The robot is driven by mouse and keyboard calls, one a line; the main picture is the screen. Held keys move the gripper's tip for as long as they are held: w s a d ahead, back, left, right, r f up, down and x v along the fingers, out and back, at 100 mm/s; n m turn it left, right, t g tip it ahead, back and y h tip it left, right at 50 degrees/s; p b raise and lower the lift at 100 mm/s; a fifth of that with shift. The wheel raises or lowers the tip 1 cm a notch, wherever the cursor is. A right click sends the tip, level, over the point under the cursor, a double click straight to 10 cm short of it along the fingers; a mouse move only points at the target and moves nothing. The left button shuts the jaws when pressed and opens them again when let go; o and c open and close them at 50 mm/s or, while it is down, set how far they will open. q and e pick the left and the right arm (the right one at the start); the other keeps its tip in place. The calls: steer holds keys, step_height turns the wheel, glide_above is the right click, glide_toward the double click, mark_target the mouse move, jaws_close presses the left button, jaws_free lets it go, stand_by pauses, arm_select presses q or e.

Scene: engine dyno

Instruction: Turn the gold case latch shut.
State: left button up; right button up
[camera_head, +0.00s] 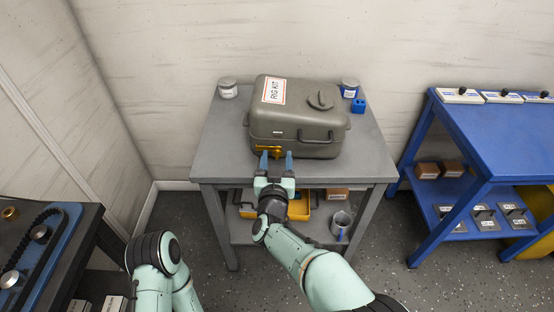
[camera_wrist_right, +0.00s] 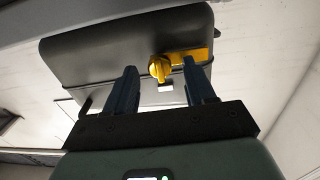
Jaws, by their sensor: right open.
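The grey case (camera_head: 312,122), labelled RIG KIT, sits closed on the grey table (camera_head: 222,150). Its gold latch (camera_head: 269,149) is on the front face, left of the handle. My right gripper (camera_head: 276,158) is open in front of the latch, one finger to each side of it in the picture. In the right wrist view the gold latch knob (camera_wrist_right: 160,68) shows between the two open fingers (camera_wrist_right: 160,85), with a gold plate beside it behind one finger. Whether the fingers touch it I cannot tell. My left arm shows at the bottom left; its gripper is not seen.
A white-lidded jar (camera_head: 228,90) stands left of the case. A second jar (camera_head: 349,90) and a blue block (camera_head: 358,106) stand to the right. A yellow tray (camera_head: 300,208) and a metal cup (camera_head: 341,224) are on the lower shelf. A blue bench (camera_head: 447,116) is at right.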

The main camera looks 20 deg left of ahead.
arm_select(q)
steer(key=shift+s+f, duration=0.1)
steer(key=shift+s, duration=0.1)
arm_select(e)
steer(key=shift+w+a, duration=0.1)
steer(key=shift+w, duration=0.3)
jaws_close()
